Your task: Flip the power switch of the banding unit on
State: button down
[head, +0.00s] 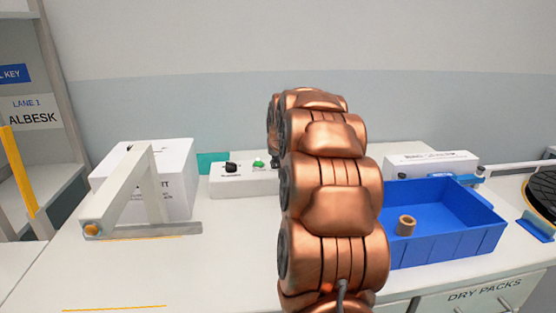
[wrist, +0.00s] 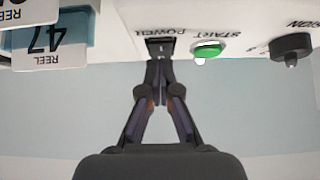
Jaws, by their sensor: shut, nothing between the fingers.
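The banding unit's white control box (head: 243,183) stands at the back of the bench, left of my arm in the head view. It carries a black knob (head: 231,167) and a green button (head: 258,162). In the wrist view the picture is upside down; the black power switch (wrist: 160,44) sits beside the word POWER, next to the green START button (wrist: 207,50) and the knob (wrist: 291,46). My gripper (wrist: 159,58) is shut and empty, its tips at the switch and covering part of it. I cannot tell whether they touch, or the switch's position.
A blue bin (head: 445,235) holding a brown ring (head: 406,225) stands right of my arm. A white box (head: 178,175) and a slanted white frame (head: 123,190) stand at left. Another white unit (head: 432,163) is behind the bin. The front left bench is clear.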

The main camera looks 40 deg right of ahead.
jog(key=shift+r, duration=0.15)
jog(key=shift+r, duration=0.65)
jog(key=shift+s+a+r+p, duration=0.1)
jog(key=shift+r+p, duration=0.15)
jog(key=shift+r, duration=0.35)
jog(key=shift+s+a+r+p, duration=0.1)
jog(key=shift+r+p, duration=0.15)
jog(key=shift+r, duration=0.35)
jog(key=s+f+v, duration=0.1)
jog(key=v, duration=0.9)
jog(key=shift+a+b, duration=0.35)
jog(key=shift+b, duration=0.05)
jog(key=shift+a+f, duration=0.1)
jog(key=shift+f, duration=0.05)
